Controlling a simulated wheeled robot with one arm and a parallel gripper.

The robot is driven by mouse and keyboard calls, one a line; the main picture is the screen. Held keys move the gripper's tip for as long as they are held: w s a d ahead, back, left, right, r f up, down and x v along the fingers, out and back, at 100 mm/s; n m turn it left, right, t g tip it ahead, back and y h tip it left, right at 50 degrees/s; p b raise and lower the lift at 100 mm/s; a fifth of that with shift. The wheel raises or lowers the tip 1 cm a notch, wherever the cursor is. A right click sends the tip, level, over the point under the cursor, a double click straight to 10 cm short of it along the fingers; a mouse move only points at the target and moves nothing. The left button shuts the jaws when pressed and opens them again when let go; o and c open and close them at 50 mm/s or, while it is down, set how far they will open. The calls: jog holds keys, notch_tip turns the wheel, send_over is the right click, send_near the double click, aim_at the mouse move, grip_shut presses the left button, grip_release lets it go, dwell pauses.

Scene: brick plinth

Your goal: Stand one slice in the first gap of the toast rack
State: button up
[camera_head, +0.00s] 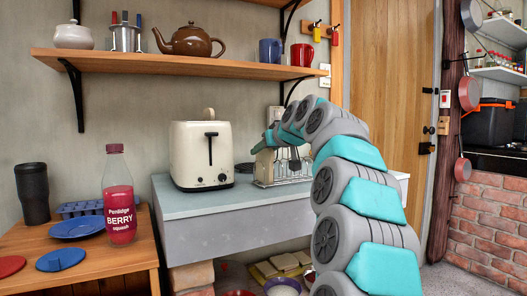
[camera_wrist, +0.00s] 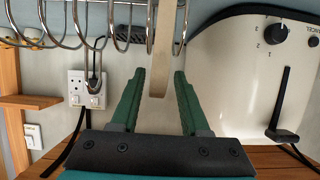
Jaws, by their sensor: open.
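The wire toast rack (camera_head: 292,178) stands on the grey-topped counter, right of the cream toaster (camera_head: 203,160). In the wrist view its wire hoops (camera_wrist: 82,30) fill the upper left. A pale bread slice (camera_wrist: 164,55) shows edge-on there, upright among the hoops at the rack's toaster-side end. It also shows in the head view (camera_head: 265,167). My gripper (camera_wrist: 160,78) is open, with one green finger on each side of the slice's near end and visible space beside it. The slice's far part is cut off by the wrist frame. Another slice (camera_head: 209,113) sticks out of the toaster.
Loose slices lie on a board (camera_head: 268,270) low in front of the counter. A berry squash bottle (camera_head: 118,195), blue plate (camera_head: 76,227) and dark tumbler (camera_head: 32,193) stand on the left wooden table. A shelf (camera_head: 180,64) with teapot and mugs hangs above.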

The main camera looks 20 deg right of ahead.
jog(key=v, duration=1.2)
jog(key=shift+b, duration=0.4)
